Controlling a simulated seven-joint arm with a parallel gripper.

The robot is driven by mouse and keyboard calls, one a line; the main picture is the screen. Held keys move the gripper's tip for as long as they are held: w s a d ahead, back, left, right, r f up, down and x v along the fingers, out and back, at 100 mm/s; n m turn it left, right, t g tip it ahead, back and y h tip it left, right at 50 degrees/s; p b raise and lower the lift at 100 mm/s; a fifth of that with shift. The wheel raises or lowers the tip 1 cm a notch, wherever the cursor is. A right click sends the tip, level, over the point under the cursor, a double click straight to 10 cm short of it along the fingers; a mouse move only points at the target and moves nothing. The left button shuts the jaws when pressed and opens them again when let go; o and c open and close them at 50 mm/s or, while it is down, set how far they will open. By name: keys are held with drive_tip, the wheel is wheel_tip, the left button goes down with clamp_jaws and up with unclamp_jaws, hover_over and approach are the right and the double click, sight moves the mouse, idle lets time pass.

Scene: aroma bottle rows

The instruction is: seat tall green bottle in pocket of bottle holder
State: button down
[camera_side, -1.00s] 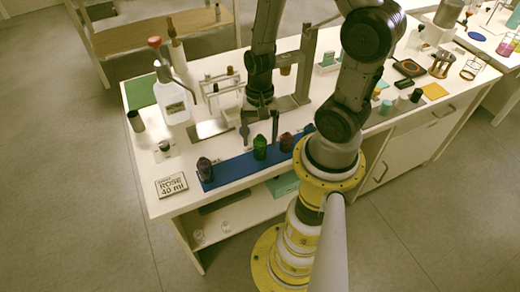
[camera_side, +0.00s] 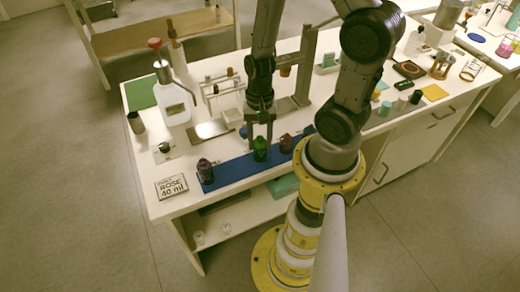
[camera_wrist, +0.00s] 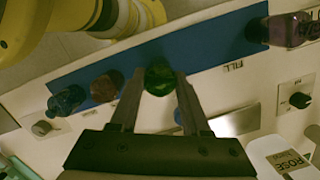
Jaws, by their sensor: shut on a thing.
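The green bottle (camera_side: 260,150) stands upright at the blue strip (camera_side: 232,168), between a purple bottle on the left and a dark red one on the right. My gripper (camera_side: 260,141) points down from above it, with its fingers at the bottle's upper part. In the wrist view, my gripper (camera_wrist: 158,84) is shut on the green bottle (camera_wrist: 158,76), one finger on each side. The blue strip (camera_wrist: 205,45) runs behind the bottle there. The bottle's base is hidden, and I cannot make out any pocket or tell whether the base touches the strip.
The purple bottle (camera_side: 205,171) and dark red bottle (camera_side: 286,143) stand along the strip. A white wash bottle (camera_side: 173,100) and a wire rack (camera_side: 222,90) stand behind. A dark blue bottle (camera_wrist: 66,100) shows in the wrist view.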

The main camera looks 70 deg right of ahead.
drive_tip(key=d+r, duration=0.5)
drive_tip(key=r, duration=0.9)
hover_over(238, 124)
drive_tip(key=w+d, duration=0.2)
wheel_tip(238, 124, down, 9)
drive_tip(key=shift+w+d+f, duration=0.1)
drive_tip(key=shift+w+f, duration=0.1)
drive_tip(key=shift+f, duration=1.55)
drive_tip(key=shift+f, duration=0.1)
drive_tip(key=shift+c, duration=1.9)
unclamp_jaws()
